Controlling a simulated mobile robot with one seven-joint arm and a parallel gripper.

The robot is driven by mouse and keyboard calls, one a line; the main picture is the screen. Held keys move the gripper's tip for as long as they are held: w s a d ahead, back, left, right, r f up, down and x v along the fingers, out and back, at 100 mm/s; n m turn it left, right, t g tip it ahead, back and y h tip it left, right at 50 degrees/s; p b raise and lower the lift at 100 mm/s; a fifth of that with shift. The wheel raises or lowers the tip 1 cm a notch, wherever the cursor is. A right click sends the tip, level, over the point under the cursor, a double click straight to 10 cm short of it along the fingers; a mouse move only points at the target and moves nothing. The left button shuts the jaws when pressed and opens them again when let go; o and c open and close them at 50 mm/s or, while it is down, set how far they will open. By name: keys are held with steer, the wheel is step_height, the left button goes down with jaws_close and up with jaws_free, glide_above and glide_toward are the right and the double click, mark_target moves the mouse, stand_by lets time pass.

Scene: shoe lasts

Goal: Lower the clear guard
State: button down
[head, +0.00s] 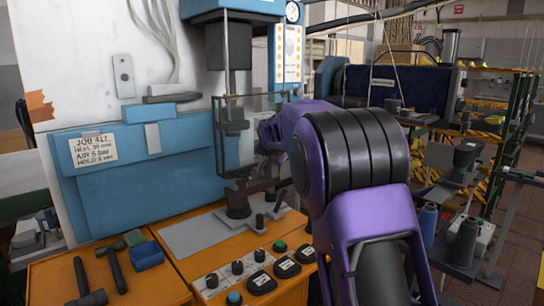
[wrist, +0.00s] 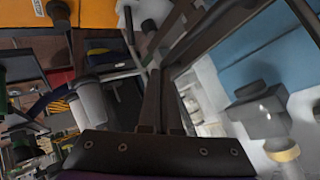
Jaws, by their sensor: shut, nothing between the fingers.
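The clear guard (head: 255,95) is a see-through panel in a thin dark frame. In the head view it stands around the front of the press, and my arm covers its right part. In the wrist view one dark bar of the guard frame (wrist: 215,38) runs diagonally just beyond my fingertips. My gripper (wrist: 160,74) is shut and empty, with its tips close to this bar. I cannot tell whether they touch it. The fingertips do not show clearly in the head view. The dark press ram (head: 236,55) hangs above a post (head: 238,203) on the grey plate.
An orange bench (head: 170,255) carries several black buttons and knobs at its front. Hammers (head: 114,268) and a blue bin (head: 146,256) lie at its left. A blue box with a job note (head: 95,150) is behind. Spools (head: 463,240) and racks stand at right.

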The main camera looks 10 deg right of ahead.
steer(key=shift+f+b, duration=0.85)
steer(key=shift+f, duration=1.35)
